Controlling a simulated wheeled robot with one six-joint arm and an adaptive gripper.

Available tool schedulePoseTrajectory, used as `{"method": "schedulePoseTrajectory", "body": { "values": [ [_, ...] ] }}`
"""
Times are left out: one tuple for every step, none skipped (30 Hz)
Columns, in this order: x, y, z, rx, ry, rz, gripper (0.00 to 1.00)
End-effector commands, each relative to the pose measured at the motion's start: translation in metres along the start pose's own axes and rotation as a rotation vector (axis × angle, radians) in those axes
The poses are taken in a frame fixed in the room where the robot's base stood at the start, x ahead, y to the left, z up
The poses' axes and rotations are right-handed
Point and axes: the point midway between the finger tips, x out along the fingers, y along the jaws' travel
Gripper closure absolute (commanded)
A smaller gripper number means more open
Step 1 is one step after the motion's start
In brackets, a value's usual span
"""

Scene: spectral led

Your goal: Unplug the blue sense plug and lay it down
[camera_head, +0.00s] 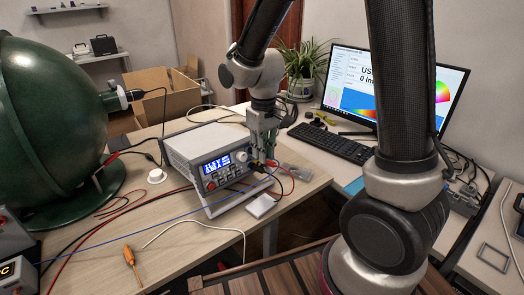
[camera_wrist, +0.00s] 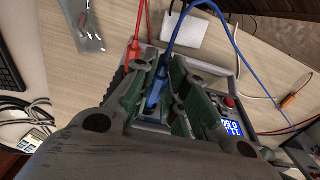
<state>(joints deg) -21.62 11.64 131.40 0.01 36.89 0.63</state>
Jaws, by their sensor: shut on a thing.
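The grey bench power supply (camera_head: 205,155) with a lit blue display stands on the wooden table. My gripper (camera_head: 264,150) points down at its front right end. In the wrist view my gripper (camera_wrist: 158,92) is shut on the blue plug (camera_wrist: 155,93), which sits between its green-lined fingers. A blue cable (camera_wrist: 175,38) rises from the plug, loops over and runs off across the table. A red plug (camera_wrist: 133,52) with a red cable stands beside the fingers. The fingers hide the blue plug's tip, so I cannot tell whether it is in its socket.
A small white block (camera_head: 260,206) lies in front of the supply. A clear bag (camera_head: 297,172) lies to its right. A large green sphere (camera_head: 50,110) stands left; a keyboard (camera_head: 330,142) and monitor (camera_head: 385,85) are right.

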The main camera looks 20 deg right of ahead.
Motion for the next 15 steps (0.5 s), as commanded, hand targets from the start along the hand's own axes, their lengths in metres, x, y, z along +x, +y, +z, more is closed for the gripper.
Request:
{"method": "schedulePoseTrajectory", "body": {
  "values": [
    [-0.001,0.0,0.002,0.0,0.0,0.0,1.0],
    [-0.001,0.0,0.002,0.0,0.0,0.0,1.0],
    [-0.001,0.0,0.004,0.0,0.0,0.0,1.0],
    [-0.001,0.0,0.005,0.0,0.0,0.0,1.0],
    [-0.001,0.0,0.005,0.0,-0.001,0.0,1.0],
    [-0.001,0.0,0.007,0.0,-0.001,0.0,1.0],
    [-0.001,0.0,0.008,0.0,-0.001,0.0,1.0],
    [-0.002,0.0,0.009,0.0,-0.001,0.0,1.0],
    [-0.002,0.0,0.01,0.0,-0.001,0.0,1.0],
    [-0.002,0.0,0.011,0.0,-0.001,0.0,1.0],
    [-0.002,0.0,0.011,0.0,0.0,0.0,1.0],
    [-0.003,0.0,0.013,0.0,0.0,0.0,1.0],
    [-0.003,0.0,0.013,0.0,0.0,0.0,1.0],
    [-0.003,0.0,0.014,0.0,0.0,0.0,1.0],
    [-0.003,0.0,0.015,0.0,0.0,0.0,1.0]
  ]
}}
